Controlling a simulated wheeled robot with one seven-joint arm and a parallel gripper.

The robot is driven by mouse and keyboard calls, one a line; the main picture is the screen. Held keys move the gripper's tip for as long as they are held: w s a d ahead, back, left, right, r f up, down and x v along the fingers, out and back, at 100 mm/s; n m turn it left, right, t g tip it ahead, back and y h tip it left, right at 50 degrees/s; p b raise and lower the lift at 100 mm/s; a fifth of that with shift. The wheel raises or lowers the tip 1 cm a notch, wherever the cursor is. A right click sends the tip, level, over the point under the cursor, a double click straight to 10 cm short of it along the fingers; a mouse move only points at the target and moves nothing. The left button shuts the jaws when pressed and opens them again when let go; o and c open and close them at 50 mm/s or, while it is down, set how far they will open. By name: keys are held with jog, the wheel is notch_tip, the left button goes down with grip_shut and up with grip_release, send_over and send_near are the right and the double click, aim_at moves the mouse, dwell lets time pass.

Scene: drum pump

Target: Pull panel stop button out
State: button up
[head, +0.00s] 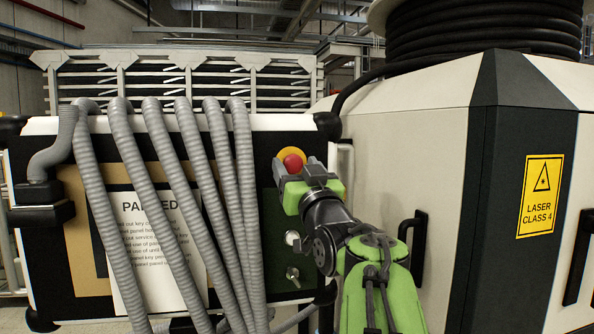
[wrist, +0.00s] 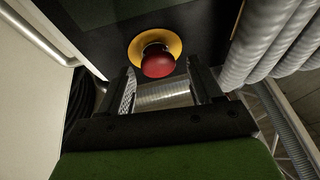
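The red stop button (head: 293,163), a mushroom head on a yellow disc (head: 286,155), sits on the dark upper right part of the panel. In the wrist view, the red button (wrist: 158,62) and its yellow disc (wrist: 172,41) show whole, with a short stem between them. My gripper (head: 297,178) is just in front of the button and hides its lower right edge in the head view. In the wrist view, my gripper (wrist: 163,78) is open, one finger to each side below the button. The gap between the fingers is empty, and I see no contact with the button.
Grey corrugated hoses (head: 245,190) hang just left of the button and cover much of a white notice (head: 150,235). A silver knob (head: 292,238) and a key switch (head: 293,274) are below. A white cabinet with a laser sign (head: 540,195) stands right.

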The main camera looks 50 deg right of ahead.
jog(key=b+v, duration=0.5)
jog(key=v, duration=1)
jog(key=shift+s+f+b, duration=0.2)
jog(key=shift+s+b, duration=0.05)
jog(key=shift+b, duration=0.1)
jog(key=shift+a, duration=0.1)
